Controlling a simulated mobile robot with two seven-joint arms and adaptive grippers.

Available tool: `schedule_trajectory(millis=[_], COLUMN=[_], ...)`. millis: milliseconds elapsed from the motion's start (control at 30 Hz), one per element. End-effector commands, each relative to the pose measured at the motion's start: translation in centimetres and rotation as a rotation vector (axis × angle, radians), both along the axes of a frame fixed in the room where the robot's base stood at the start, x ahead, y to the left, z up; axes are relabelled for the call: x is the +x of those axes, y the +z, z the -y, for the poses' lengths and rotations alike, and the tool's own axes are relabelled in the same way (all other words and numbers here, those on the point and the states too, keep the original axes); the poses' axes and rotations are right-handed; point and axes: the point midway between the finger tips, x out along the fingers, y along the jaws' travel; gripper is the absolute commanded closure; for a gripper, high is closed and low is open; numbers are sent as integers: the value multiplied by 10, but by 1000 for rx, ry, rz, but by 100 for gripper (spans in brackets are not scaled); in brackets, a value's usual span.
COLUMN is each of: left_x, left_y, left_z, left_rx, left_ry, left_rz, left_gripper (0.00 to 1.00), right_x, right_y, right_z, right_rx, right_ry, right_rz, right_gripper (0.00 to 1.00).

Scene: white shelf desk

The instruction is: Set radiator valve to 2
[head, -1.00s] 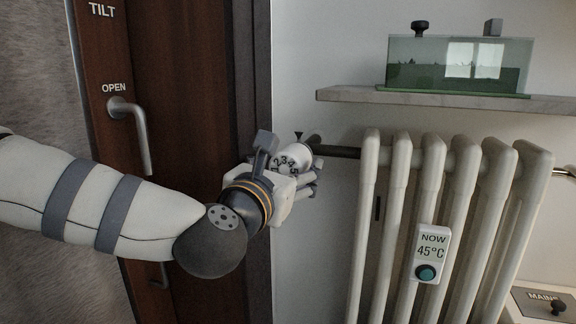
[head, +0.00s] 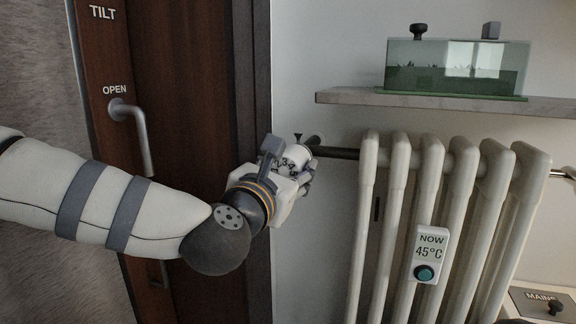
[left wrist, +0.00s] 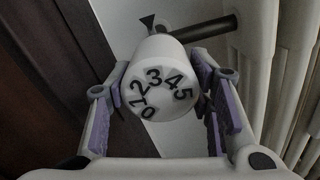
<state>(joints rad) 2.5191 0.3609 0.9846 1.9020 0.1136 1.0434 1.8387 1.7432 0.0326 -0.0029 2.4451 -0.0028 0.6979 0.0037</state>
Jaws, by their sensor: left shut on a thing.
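The radiator valve is a white round knob (left wrist: 165,60) with black numbers 0 to 5 on its face. A black triangular pointer (left wrist: 148,22) sits beyond its upper edge; the 3 looks nearest to it, with the 2 to its left. In the head view the knob (head: 298,154) is at the left end of the radiator pipe, partly hidden by my gripper. My left gripper (left wrist: 166,88) is shut on the knob, one finger on each side. My right gripper is not in view.
The white radiator (head: 430,200) stands just right of the knob, with a 45°C display (head: 431,252) on it. A shelf (head: 345,95) with a green glass tank (head: 455,70) is above. A brown door (head: 200,90) with a handle (head: 140,135) is left. A MAINS panel (head: 535,300) is lower right.

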Motion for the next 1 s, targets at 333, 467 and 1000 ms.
schedule_trajectory(millis=[333,467,1000], left_x=[-1,-1,0], left_y=[6,6,3], left_z=[0,0,0], left_rx=[265,367,630], left_ry=[2,1,2], left_rz=[91,125,209], left_gripper=[81,81,81], right_x=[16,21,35], right_y=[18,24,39], right_z=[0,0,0], right_rx=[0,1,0], right_ry=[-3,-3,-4], right_rz=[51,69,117], right_gripper=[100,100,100])
